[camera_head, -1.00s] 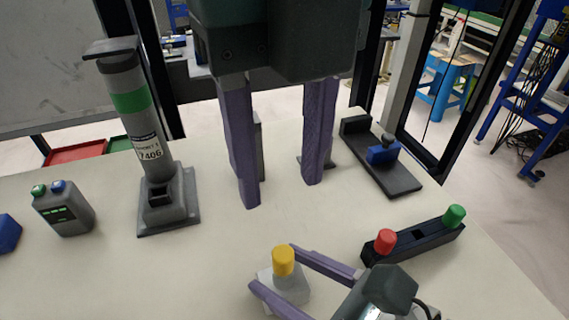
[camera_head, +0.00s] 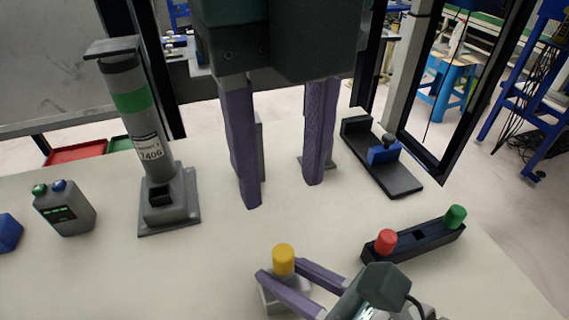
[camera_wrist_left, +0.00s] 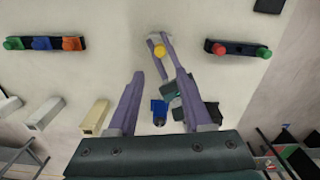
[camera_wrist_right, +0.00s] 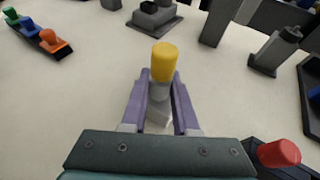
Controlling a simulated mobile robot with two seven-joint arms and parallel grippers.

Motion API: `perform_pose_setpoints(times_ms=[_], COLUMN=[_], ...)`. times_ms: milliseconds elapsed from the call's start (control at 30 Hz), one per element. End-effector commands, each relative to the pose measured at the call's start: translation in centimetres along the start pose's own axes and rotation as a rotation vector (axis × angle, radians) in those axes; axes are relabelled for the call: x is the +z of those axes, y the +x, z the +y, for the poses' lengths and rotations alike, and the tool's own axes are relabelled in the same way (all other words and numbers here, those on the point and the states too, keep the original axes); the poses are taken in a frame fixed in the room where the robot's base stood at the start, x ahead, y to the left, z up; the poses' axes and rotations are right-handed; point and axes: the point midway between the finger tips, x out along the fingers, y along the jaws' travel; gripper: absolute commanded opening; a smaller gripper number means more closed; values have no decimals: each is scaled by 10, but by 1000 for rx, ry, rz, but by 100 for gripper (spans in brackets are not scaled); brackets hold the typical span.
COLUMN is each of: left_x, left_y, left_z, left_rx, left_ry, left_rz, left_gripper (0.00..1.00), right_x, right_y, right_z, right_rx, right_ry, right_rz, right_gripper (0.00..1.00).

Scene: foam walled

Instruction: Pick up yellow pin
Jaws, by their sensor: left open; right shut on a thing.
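The yellow pin (camera_head: 284,259) stands upright at the near middle of the table, its lower part set in a light grey block (camera_head: 270,301). My right gripper (camera_head: 282,274) is shut on the pin just below its yellow top. In the right wrist view the yellow pin (camera_wrist_right: 164,62) rises between the two purple fingers, with a grey lower part under the cap. My left gripper (camera_head: 282,195) hangs over the table beyond the pin, open and empty. The pin also shows in the left wrist view (camera_wrist_left: 160,51).
A black rack (camera_head: 413,240) with a red and a green pin stands right of my right gripper. A grey column on a base (camera_head: 178,217) and a grey box with buttons (camera_head: 66,208) stand at left. A dark fixture with a blue block (camera_head: 384,152) lies at back right.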

Motion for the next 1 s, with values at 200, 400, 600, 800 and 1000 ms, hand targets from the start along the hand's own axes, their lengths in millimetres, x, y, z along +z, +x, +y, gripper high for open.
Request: perform_pose_setpoints(times_ms=[200,400,600,800,1000], left_x=[0,0,2,4,5], left_y=[0,0,-1,-2,-3], left_z=[0,0,-1,-2,-3], left_rx=[0,0,3,3,-2], left_ry=[0,58,402,916,1435], left_rz=[0,1,6,17,32], left_gripper=[50,64,64,64,64], right_x=[0,0,0,0,0], right_y=[0,0,0,0,0], right_z=[0,0,0,0,0], right_rx=[0,0,0,0,0], right_ry=[0,0,0,0,0], right_rz=[0,0,0,0,0], right_gripper=[0,0,0,0,0])
